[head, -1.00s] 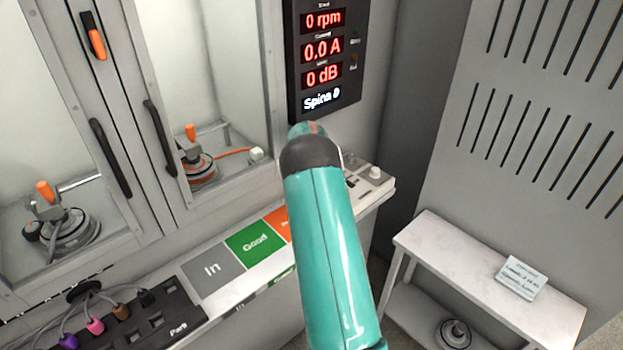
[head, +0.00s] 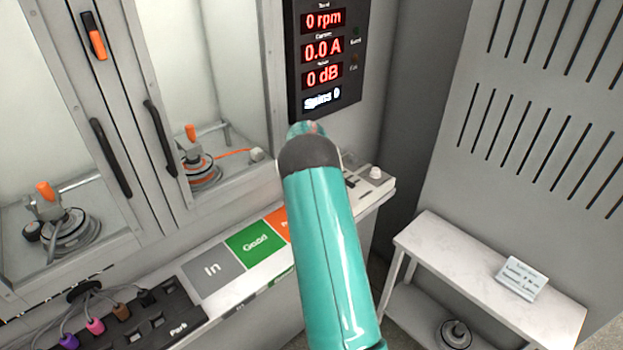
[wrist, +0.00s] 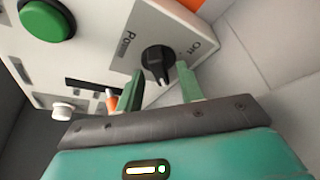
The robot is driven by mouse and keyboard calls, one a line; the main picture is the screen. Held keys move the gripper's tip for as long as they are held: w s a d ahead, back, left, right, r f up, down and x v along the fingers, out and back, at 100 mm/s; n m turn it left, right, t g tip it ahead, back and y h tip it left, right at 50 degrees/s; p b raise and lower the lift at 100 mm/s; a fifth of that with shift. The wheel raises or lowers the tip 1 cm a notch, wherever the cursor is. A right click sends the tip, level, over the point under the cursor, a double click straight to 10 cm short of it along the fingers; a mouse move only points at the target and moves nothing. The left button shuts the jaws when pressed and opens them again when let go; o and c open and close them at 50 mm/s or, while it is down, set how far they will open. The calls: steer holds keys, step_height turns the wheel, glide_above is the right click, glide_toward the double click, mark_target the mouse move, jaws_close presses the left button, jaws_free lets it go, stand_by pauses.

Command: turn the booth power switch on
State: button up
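In the head view my teal arm hides the knob and my fingers; only the right end of the panel (head: 374,184) shows.
The wrist view also shows a green button (wrist: 46,20), a white knob (wrist: 62,111) and a black slot. The booth display (head: 324,60) reads 0 rpm, 0.0 A and 0 dB. A glazed booth stands left, and a low white side table (head: 470,265) stands right.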

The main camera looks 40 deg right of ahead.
steer(key=v, duration=1.3)
steer(key=shift+r, duration=0.2)
steer(key=shift+s+a, duration=0.1)
steer(key=shift+a, duration=0.05)
steer(key=s+a+r+n+t+y, duration=0.1)
steer(key=s+a+r, duration=0.2)
steer(key=a+r, duration=0.3)
steer(key=s+a+r+n, duration=0.1)
steer(key=s+a+r, duration=0.25)
steer(key=a, duration=0.55)
steer(key=s+a+r+n+t+y, duration=0.1)
steer(key=s+a+r+n, duration=0.15)
steer(key=a+r, duration=0.4)
steer(key=s+a+n, duration=0.2)
steer(key=s+a, duration=0.7)
steer(key=s, duration=0.2)
steer(key=s+a+f+n+y, duration=0.1)
steer(key=s+a+n, duration=0.1)
steer(key=s+a, duration=0.7)
steer(key=shift+s, duration=1.25)
